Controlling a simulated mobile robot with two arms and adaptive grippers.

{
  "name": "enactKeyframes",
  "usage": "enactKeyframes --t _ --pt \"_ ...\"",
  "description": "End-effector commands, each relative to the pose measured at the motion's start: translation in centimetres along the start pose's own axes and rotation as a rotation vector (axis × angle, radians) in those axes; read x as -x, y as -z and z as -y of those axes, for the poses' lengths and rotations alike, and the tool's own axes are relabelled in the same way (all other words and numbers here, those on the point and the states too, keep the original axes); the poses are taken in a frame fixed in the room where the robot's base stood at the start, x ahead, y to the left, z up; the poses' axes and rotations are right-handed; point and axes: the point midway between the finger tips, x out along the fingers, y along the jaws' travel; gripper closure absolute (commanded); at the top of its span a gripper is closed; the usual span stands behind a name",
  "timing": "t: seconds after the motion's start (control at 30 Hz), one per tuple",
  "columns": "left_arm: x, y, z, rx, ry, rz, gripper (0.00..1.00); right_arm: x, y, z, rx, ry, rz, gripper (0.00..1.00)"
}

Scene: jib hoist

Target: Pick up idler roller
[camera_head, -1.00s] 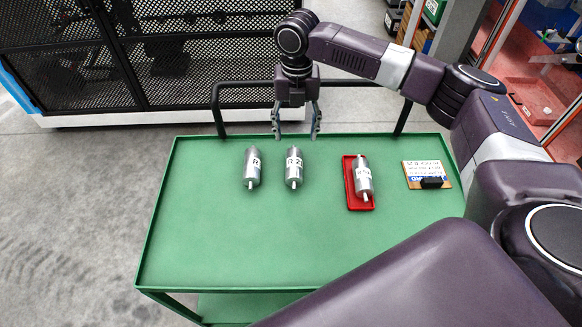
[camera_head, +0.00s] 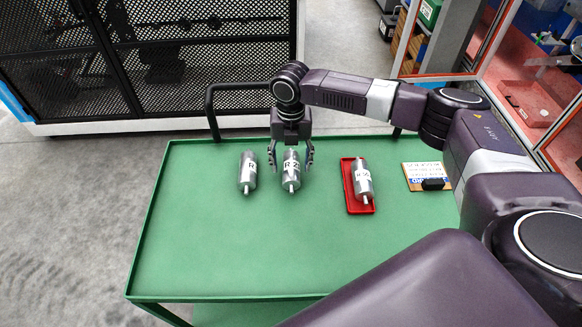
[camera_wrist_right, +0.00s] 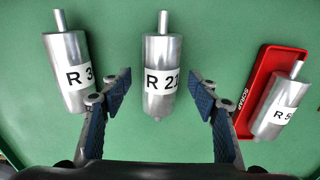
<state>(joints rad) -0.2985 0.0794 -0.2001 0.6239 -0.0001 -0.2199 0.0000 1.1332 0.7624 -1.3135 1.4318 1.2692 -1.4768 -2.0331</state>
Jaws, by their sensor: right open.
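Three silver idler rollers with white labels are on the green cart top. The left roller (camera_head: 247,173) reads R 3 in the right wrist view (camera_wrist_right: 69,72). The middle roller (camera_head: 291,171) reads like R 21 in the right wrist view (camera_wrist_right: 162,75). The third roller (camera_head: 363,180), its label starting R 5, lies in a red tray (camera_head: 350,198) marked SCRAP. My right gripper (camera_head: 290,166) is open, its fingers on either side of the middle roller's back end. In the wrist view the blue-padded fingers (camera_wrist_right: 160,100) stand apart with gaps to that roller. My left gripper is not in view.
The green cart top (camera_head: 220,245) is clear in front of the rollers. A small board with writing (camera_head: 425,170) and a black block (camera_head: 433,184) lie right of the red tray. A dark cart handle (camera_head: 210,110) and a black mesh fence (camera_head: 180,60) stand behind.

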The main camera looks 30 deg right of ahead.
Motion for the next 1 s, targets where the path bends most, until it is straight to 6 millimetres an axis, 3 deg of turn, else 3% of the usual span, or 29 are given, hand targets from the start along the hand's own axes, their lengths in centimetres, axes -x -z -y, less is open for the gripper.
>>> enactKeyframes --t 0.1,0.33,0.83,1.0 --pt "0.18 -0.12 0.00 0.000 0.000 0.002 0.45 -1.01 -0.01 0.06 -0.001 0.001 0.000 0.45" --pt "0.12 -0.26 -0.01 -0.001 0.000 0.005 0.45 -1.21 -0.03 0.04 0.000 0.000 0.001 0.45" --pt "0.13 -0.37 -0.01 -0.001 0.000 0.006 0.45 -1.15 -0.04 0.03 0.000 0.000 0.001 0.99" --pt "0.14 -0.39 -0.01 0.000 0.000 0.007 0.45 -1.06 -0.08 -0.01 0.000 -0.001 0.002 1.00"
